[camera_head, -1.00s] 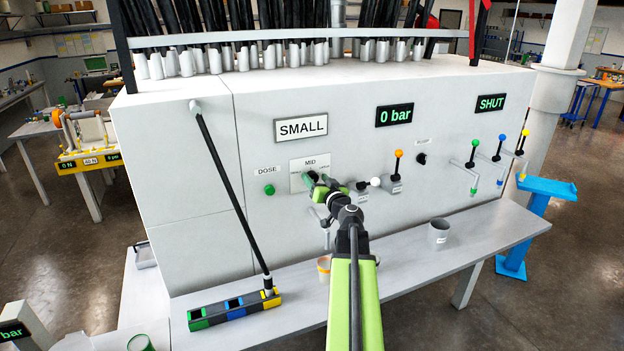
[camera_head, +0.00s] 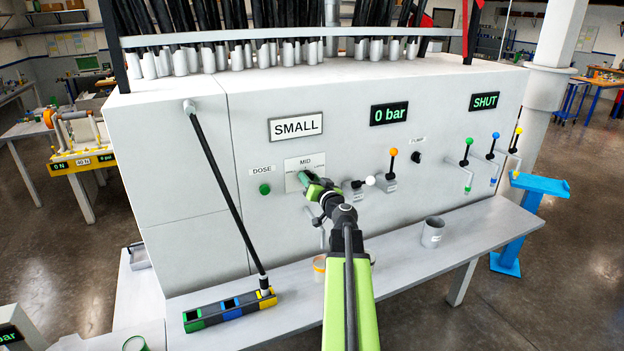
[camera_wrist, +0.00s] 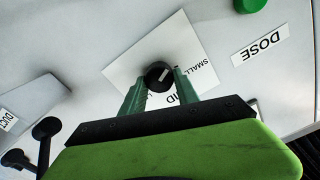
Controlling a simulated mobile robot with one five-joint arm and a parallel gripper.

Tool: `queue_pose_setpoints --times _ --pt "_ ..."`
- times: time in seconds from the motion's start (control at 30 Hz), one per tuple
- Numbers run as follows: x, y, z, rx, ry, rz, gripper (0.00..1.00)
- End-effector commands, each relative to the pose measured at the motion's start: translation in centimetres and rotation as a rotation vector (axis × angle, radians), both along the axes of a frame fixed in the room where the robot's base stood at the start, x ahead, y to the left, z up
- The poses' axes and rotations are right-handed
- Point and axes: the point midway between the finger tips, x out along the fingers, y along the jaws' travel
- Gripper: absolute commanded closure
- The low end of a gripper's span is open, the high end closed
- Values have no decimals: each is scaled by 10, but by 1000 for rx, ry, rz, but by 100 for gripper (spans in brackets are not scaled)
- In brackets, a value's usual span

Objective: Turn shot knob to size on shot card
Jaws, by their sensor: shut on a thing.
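The shot card (camera_head: 295,127) reads SMALL on the white machine front. The shot plate (camera_head: 291,176) below it shows MID at the top in the head view; my gripper partly covers it. In the wrist view, the plate (camera_wrist: 125,68) also shows SMALL beside the knob. The black shot knob (camera_wrist: 158,75) has a short white mark slanting towards upper right, on the side where SMALL is printed. My gripper (camera_wrist: 160,88) has its green fingers on both sides of the knob, shut on it. In the head view my gripper (camera_head: 306,178) reaches the plate, hiding the knob.
The green DOSE button (camera_head: 265,189) is left of the plate. A white-knobbed lever (camera_head: 370,181) and an orange-knobbed lever (camera_head: 391,153) stand close on the right. A grey cup (camera_head: 432,232) stands on the shelf below.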

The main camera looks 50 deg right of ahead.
Motion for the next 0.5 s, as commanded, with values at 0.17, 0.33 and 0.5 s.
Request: queue_pose_setpoints --times 0.17,0.33,0.5 --pt "-2 -1 -2 119 -46 -2 100" --pt "-2 -1 -2 247 -98 -2 100" --pt "-2 -2 -2 360 -144 -2 100"
